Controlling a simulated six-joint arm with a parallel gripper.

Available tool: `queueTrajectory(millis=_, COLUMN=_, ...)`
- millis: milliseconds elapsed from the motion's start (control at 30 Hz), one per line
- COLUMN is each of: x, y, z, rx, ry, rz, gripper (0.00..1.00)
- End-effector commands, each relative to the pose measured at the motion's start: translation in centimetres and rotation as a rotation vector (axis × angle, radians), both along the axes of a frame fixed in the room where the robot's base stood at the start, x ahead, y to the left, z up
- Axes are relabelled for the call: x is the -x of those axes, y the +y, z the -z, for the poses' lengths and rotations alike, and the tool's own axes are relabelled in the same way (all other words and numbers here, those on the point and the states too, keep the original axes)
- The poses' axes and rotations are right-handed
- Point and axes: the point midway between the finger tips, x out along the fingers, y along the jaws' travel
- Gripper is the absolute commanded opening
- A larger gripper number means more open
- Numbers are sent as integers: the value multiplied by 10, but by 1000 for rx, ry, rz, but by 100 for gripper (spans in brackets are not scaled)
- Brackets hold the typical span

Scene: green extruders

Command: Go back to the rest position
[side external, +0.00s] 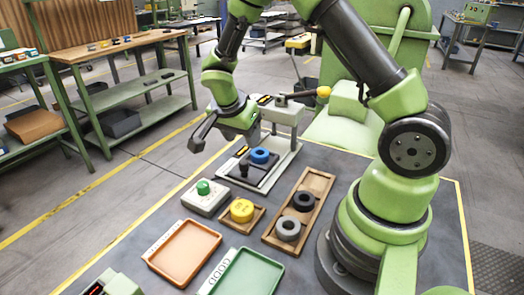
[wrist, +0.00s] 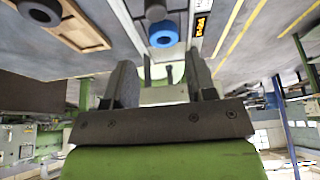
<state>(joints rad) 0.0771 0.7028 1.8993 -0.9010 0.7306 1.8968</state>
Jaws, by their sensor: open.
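My gripper (side external: 207,138) is raised above the table's far left side, in front of and left of a white press-like stand (side external: 287,115). In the wrist view my gripper (wrist: 162,82) has its two dark fingers apart with nothing between them. A blue ring (side external: 260,155) sits on the dark plate at the stand's base, below and to the right of my gripper. The blue ring also shows in the wrist view (wrist: 163,34), beyond the fingertips and apart from them.
A long wooden tray (side external: 318,183) holds a black ring (side external: 303,200) and a grey ring (side external: 288,229). A yellow ring (side external: 242,210) sits in a small tray. A green-button box (side external: 204,197), an orange tray (side external: 185,252) and a green tray (side external: 250,275) stand nearer. Workbenches stand behind.

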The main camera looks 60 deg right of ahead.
Motion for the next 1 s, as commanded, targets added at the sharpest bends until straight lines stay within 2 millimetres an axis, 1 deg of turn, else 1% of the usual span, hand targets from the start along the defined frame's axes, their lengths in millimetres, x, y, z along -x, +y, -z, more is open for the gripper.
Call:
queueTrajectory(millis=67, x=2, y=3, z=-14, rx=-10, ry=-10, rz=-28, gripper=51)
queueTrajectory(millis=133, x=6, y=8, z=-33, rx=-29, ry=-19, rz=-79, gripper=51)
queueTrajectory(millis=233, x=18, y=19, z=-69, rx=-66, ry=-39, rz=-190, gripper=51)
queueTrajectory(millis=300, x=31, y=29, z=-94, rx=-95, ry=-58, rz=-287, gripper=51)
queueTrajectory(millis=400, x=52, y=44, z=-124, rx=-132, ry=-94, rz=-433, gripper=51)
queueTrajectory(millis=500, x=76, y=59, z=-149, rx=-159, ry=-142, rz=-594, gripper=51)
queueTrajectory(millis=633, x=109, y=79, z=-172, rx=-172, ry=-222, rz=-819, gripper=51)
queueTrajectory(millis=700, x=126, y=89, z=-181, rx=-168, ry=-269, rz=-935, gripper=51)
queueTrajectory(millis=800, x=145, y=101, z=-189, rx=-151, ry=-331, rz=-1079, gripper=51)
queueTrajectory(millis=900, x=158, y=110, z=-192, rx=-132, ry=-376, rz=-1182, gripper=51)
queueTrajectory(millis=1000, x=165, y=114, z=-194, rx=-117, ry=-403, rz=-1242, gripper=51)
